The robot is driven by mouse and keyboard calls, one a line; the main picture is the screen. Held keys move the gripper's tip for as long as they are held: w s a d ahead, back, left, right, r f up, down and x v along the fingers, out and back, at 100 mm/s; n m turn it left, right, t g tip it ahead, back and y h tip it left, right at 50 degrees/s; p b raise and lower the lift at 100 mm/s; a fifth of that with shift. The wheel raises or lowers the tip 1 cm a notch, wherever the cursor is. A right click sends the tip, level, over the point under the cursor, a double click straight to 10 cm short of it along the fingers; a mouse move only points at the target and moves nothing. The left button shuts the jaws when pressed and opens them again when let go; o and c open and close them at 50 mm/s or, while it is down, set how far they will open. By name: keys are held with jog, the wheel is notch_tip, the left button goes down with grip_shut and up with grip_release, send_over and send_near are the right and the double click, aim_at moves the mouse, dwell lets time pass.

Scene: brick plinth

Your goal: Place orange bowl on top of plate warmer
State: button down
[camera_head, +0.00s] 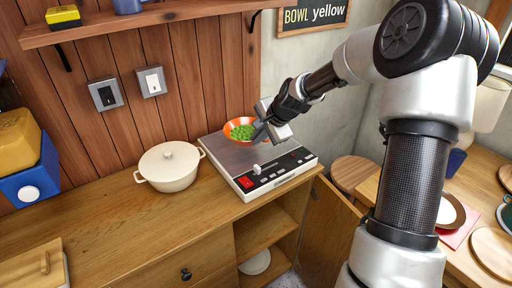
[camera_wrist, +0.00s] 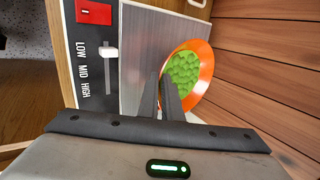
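The orange bowl (camera_head: 228,127) holds green pieces and sits over the back part of the plate warmer (camera_head: 222,156). My gripper (camera_head: 257,132) is at the bowl's right rim in the head view. In the wrist view, my gripper's two dark fingers (camera_wrist: 161,80) are close together with the orange bowl's (camera_wrist: 206,62) near rim between their tips. The bowl overlaps the metal top of the plate warmer (camera_wrist: 142,45). I cannot tell whether its base touches the top. The warmer's front panel shows a red switch and a white slider knob.
A cream lidded pot (camera_head: 168,168) stands left of the warmer on the wooden counter (camera_head: 120,215). A shelf (camera_head: 150,18) runs along the wall above. A cabinet door (camera_head: 328,228) stands open below right. A table with plates is at the right.

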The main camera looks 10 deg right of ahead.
jog(key=shift+f, duration=2.05)
jog(key=shift+w, duration=0.1)
jog(key=c, duration=1.9)
grip_release()
jog(key=shift+f, duration=0.15)
jog(key=shift+c, duration=0.2)
jog(key=v, duration=1.2)
jog(key=shift+p, duration=0.45)
